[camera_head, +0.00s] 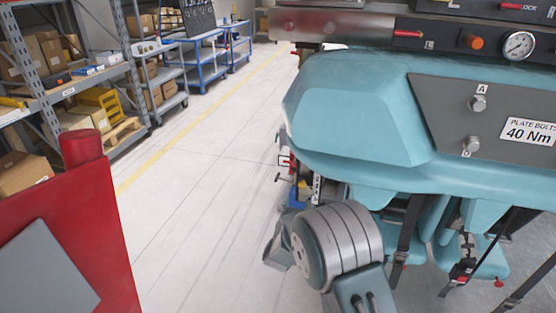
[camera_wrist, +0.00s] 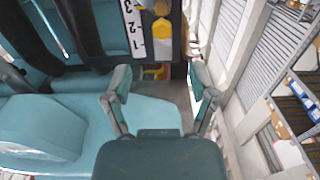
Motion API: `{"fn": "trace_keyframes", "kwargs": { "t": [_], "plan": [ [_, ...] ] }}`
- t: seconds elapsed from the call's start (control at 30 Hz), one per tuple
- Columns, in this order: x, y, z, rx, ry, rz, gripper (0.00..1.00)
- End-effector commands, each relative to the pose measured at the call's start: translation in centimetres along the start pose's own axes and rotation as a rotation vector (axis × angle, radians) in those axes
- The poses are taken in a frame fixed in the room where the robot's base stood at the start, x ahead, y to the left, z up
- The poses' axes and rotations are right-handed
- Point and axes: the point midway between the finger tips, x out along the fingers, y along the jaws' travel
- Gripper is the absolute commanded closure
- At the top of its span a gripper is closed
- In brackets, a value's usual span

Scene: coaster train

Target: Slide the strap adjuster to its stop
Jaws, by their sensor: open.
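My gripper (camera_wrist: 161,88) is open and empty in the wrist view, its two fingers spread apart. A yellow and grey block (camera_wrist: 154,72) sits lower, between the fingers in the picture. Black straps (camera_wrist: 80,28) run at the upper left. I cannot tell which piece is the strap adjuster. In the head view, black straps (camera_head: 408,236) hang under the teal car; my gripper is not clearly visible there.
The teal car body (camera_head: 350,110) fills the upper right, with a torque plate (camera_head: 528,131) and a gauge (camera_head: 519,45). A teal seat (camera_wrist: 50,128) lies left of my gripper. A red post (camera_head: 85,200) stands at left. Shelves (camera_head: 70,85) line the aisle; its floor (camera_head: 205,190) is clear.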

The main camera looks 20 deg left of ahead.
Motion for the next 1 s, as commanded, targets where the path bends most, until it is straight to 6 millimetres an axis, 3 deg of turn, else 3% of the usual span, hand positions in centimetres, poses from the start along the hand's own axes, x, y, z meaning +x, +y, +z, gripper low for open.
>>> {"fn": "trace_keyframes", "kwargs": {
  "t": [0.4, 0.6, 0.87, 0.97, 1.0],
  "plan": [
    [7.2, -0.2, 0.1, -0.001, -0.001, 0.000, 0.26],
    [8.6, -0.1, 0.1, -0.001, -0.002, -0.001, 0.26],
    [8.7, -0.1, 0.1, -0.002, -0.002, -0.001, 0.26],
    [8.7, -0.1, 0.1, -0.002, -0.002, -0.001, 0.66],
    [8.7, -0.1, 0.1, -0.002, -0.002, -0.001, 0.84]
  ]
}}
